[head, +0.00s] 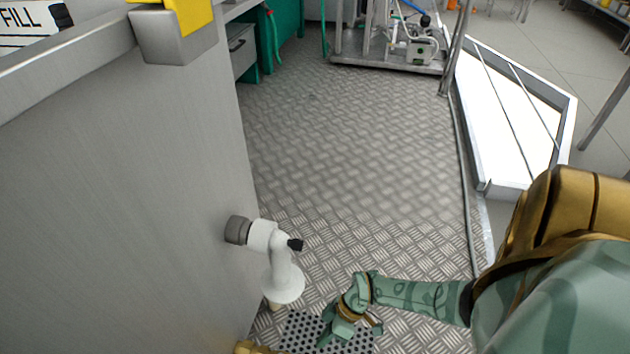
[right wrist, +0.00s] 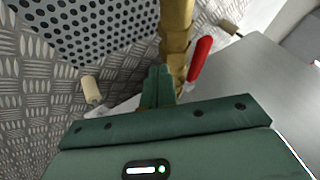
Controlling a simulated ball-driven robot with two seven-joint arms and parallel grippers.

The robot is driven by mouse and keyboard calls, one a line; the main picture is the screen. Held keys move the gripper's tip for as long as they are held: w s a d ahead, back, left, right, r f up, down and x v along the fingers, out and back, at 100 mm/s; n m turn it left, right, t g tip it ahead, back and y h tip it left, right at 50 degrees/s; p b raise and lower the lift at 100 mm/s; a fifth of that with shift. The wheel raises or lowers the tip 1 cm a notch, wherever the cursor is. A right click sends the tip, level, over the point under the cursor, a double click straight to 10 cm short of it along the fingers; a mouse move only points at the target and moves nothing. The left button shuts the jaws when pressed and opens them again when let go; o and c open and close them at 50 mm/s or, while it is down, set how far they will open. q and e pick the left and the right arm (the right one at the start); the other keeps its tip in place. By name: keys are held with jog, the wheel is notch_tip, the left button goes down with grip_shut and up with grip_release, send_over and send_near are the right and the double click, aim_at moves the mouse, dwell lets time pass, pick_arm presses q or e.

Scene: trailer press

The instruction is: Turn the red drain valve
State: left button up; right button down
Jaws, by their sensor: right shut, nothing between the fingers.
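The red valve handle (right wrist: 200,62) shows in the right wrist view, slanting beside a brass pipe or valve body (right wrist: 176,35). My right gripper (right wrist: 158,72) is shut and empty. Its green fingers lie just left of the brass part and the red handle, and no grip on the handle shows; whether they touch the brass part I cannot tell. In the head view my right gripper (head: 340,328) is low over the floor, right of the grey cabinet. The red handle does not show there; a brass-coloured piece (head: 255,347) is cut off by the bottom edge. My left gripper is out of view.
A grey cabinet wall (head: 120,170) fills the left. A white elbow pipe (head: 284,275) with a grey collar (head: 237,230) sticks out of it. A perforated plate (head: 300,330) lies by my right gripper. Tread-plate floor (head: 350,150) ahead is clear up to a metal cart (head: 385,62).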

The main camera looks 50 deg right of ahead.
jog(key=shift+s+a+r, duration=0.1)
jog(key=shift+s+a, duration=0.25)
jog(key=shift+a, duration=0.55)
jog(key=shift+s+a+r, duration=0.1)
jog(key=shift+s+a, duration=0.25)
jog(key=shift+a, duration=0.5)
